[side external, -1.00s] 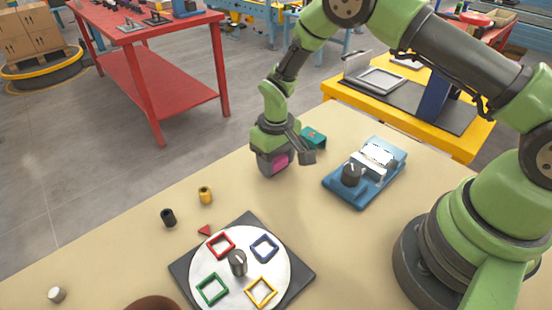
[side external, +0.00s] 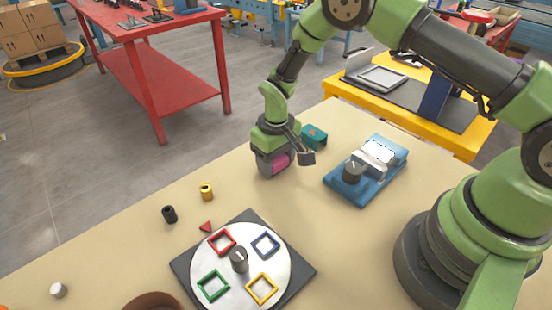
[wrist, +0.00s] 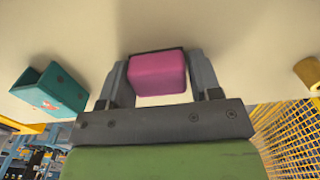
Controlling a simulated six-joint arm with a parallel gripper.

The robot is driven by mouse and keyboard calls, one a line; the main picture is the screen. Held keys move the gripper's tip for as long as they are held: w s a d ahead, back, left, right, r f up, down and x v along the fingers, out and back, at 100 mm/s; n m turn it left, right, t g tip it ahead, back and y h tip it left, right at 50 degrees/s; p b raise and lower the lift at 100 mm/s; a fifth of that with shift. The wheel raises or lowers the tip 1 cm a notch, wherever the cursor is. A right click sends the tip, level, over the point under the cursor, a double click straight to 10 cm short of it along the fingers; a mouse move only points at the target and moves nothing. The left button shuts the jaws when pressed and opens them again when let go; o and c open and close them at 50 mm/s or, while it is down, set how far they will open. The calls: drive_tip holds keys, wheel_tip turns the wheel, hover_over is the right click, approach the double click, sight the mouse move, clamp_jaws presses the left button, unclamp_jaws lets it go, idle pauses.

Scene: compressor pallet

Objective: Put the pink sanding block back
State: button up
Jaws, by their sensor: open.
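The pink sanding block (wrist: 158,74) sits between the two fingers of my gripper (wrist: 160,78) in the wrist view, with a dark edge along its far side. The fingers stand close along its left and right sides, and my gripper is open. In the side external view the pink block (side external: 277,163) shows low at my gripper (side external: 286,162), partly hidden by it, near the tabletop. A teal angled holder (side external: 314,137) stands on the table just right of and behind my gripper. It also shows at the left in the wrist view (wrist: 50,95).
A blue fixture (side external: 365,172) with a dark knob stands right of my gripper. A round white plate (side external: 213,262) with coloured square frames lies in front. Yellow (side external: 206,192) and black (side external: 169,214) small cylinders and a red triangle (side external: 206,227) lie left. The beige table (side external: 120,250) is otherwise fairly clear.

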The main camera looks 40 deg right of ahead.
drive_tip(key=shift+d+f, duration=0.25)
drive_tip(key=shift+f, duration=0.05)
wheel_tip(320, 180, up, 11)
drive_tip(key=shift+w+a+r, duration=0.1)
drive_tip(key=shift+a, duration=0.05)
wheel_tip(320, 180, up, 7)
drive_tip(key=t, duration=0.1)
hover_over(283, 161)
drive_tip(key=s+d+r+m+t+y, duration=0.1)
drive_tip(key=s+r+m+t, duration=0.1)
drive_tip(key=s+r, duration=0.6)
drive_tip(key=shift+s+d+r+m+t+y, duration=0.25)
drive_tip(key=shift+s+r+t, duration=0.6)
drive_tip(key=shift+s, duration=1.25)
drive_tip(key=shift+s+a+r+m+t+y, duration=0.1)
drive_tip(key=shift+s+r+m+t, duration=0.4)
drive_tip(key=shift+s+r, duration=1.15)
drive_tip(key=shift+s+d+r+m+t+y, duration=0.15)
drive_tip(key=shift+s+r+m+t, duration=0.4)
drive_tip(key=shift+s, duration=2.05)
drive_tip(key=shift+f+n, duration=0.15)
drive_tip(key=shift+n, duration=0.15)
